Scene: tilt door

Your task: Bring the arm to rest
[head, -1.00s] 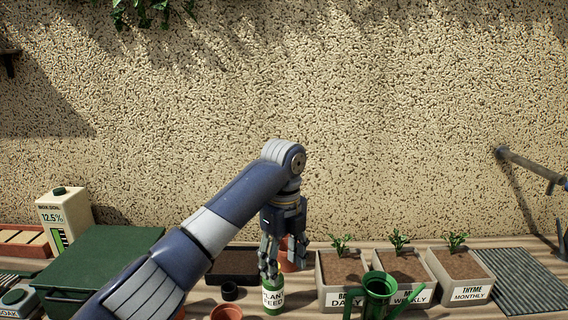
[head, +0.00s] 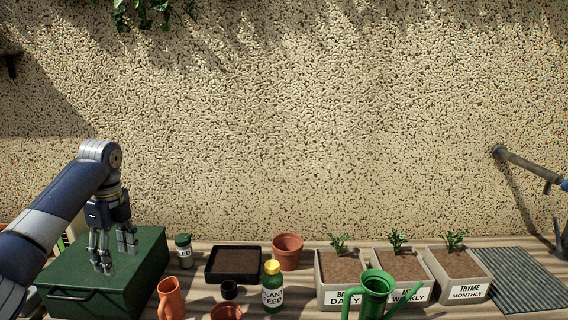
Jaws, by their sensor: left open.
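My left arm comes in from the left edge of the head view. Its gripper (head: 115,262) points down over the green box (head: 140,288) with a handle on its front. The fingers are apart with nothing between them. I cannot tell whether the fingertips touch the box lid. The box lid is shut. My right gripper is not in view.
A plant feed bottle (head: 272,288), a seed jar (head: 184,251), a black soil tray (head: 234,265) and terracotta pots (head: 287,251) stand mid-bench. Right are a green watering can (head: 376,294), planters (head: 400,275) and a ridged grey mat (head: 520,280). The space above the bench's middle is clear.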

